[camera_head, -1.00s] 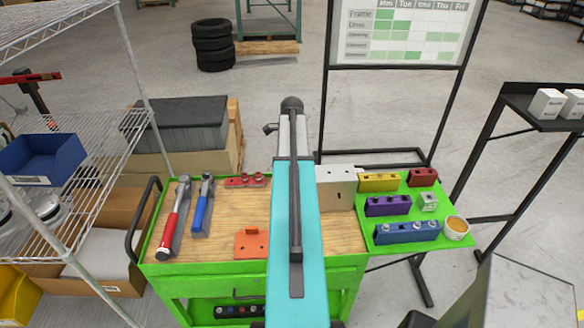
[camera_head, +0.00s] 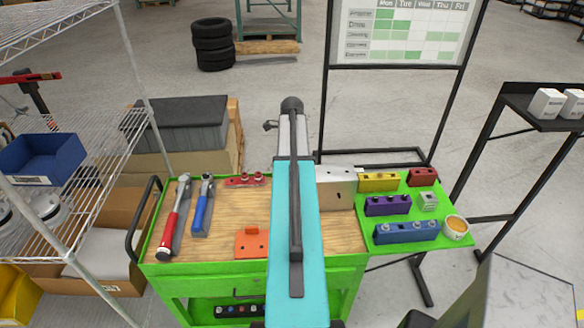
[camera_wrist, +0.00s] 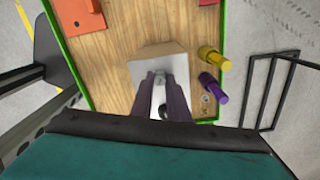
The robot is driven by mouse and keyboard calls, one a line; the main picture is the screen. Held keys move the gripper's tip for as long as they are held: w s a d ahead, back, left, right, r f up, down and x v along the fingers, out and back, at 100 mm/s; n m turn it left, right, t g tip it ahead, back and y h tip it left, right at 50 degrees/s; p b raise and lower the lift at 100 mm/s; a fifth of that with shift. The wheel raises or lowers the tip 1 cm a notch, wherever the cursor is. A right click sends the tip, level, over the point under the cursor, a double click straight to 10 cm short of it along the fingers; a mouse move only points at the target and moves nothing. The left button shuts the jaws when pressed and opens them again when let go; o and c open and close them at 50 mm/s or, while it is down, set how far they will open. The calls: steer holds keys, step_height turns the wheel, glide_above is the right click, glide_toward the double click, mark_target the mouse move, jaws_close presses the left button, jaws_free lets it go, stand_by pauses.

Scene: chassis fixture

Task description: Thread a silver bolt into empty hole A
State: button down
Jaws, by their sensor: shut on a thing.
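A silver-grey block (camera_head: 336,188) with small dark holes stands at the right rear of the wooden bench top in the head view. In the wrist view, the grey block (camera_wrist: 157,58) lies just beyond my fingertips. My gripper (camera_wrist: 160,80) points at its near edge and is shut on a small silver piece, apparently a bolt, mostly hidden between the fingers. I cannot tell whether it touches the block. Hole A cannot be made out. In the head view my arm hides the gripper.
An orange block (camera_head: 251,243), a red ratchet (camera_head: 174,217) and a blue ratchet (camera_head: 203,204) lie on the left of the bench. Yellow (camera_head: 379,182), purple (camera_head: 388,205) and blue (camera_head: 407,231) blocks stand on the green side shelf.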

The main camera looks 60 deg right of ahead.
steer(key=shift+m, duration=1.3)
steer(key=c, duration=1.6)
jaws_free()
steer(key=shift+c, duration=0.2)
step_height(320, 180, up, 9)
